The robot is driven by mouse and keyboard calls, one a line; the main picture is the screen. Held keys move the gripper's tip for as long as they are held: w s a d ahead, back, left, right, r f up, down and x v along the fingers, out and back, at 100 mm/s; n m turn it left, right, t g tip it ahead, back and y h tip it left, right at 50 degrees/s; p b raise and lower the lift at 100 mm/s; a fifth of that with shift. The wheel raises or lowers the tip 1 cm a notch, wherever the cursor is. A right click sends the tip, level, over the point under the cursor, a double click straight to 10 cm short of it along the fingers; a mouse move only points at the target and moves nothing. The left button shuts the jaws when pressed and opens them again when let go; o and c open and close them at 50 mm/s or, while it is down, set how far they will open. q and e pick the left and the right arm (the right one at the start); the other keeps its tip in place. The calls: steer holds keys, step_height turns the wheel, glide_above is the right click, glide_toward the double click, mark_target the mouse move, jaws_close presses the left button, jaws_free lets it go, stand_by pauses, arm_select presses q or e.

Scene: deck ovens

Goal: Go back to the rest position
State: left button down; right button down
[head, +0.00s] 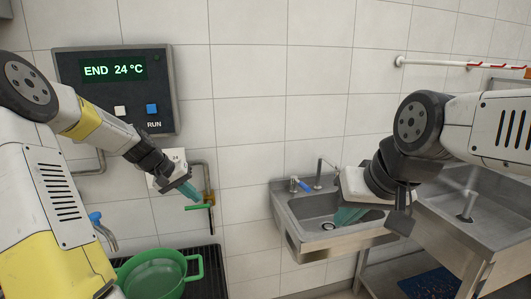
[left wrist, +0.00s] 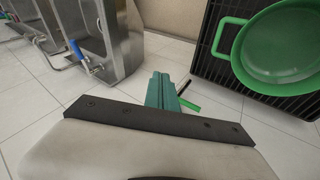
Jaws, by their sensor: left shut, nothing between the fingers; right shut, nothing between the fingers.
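My left gripper (head: 190,191) has teal fingers that are shut with nothing between them. It is in front of the tiled wall, below the control panel and above the green pan. In the left wrist view its shut fingers (left wrist: 161,90) point away over the floor. My right gripper (head: 347,216) is shut and empty, its teal fingers in front of the small steel sink.
A green pan (head: 197,269) sits on a black grate (head: 212,284) at the lower left. A control panel (head: 117,92) reads "END 24 °C". A small sink (head: 284,216) and a larger sink (head: 425,218) stand right. A green-handled valve (head: 199,206) is beside my left fingers.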

arm_select(q)
steer(key=s+d+r+m+y, duration=0.1)
steer(key=s+d+r, duration=0.2)
steer(key=s, duration=0.7)
steer(key=s+d+r+t+y, duration=0.1)
steer(key=s+d+r, duration=0.2)
steer(key=s+r, duration=0.3)
steer(key=s+d+r+m+y, duration=0.1)
steer(key=s+d+r, duration=0.3)
steer(key=s, duration=0.9)
steer(key=shift+s+r+m+t, duration=0.3)
steer(key=shift+t, duration=0.1)
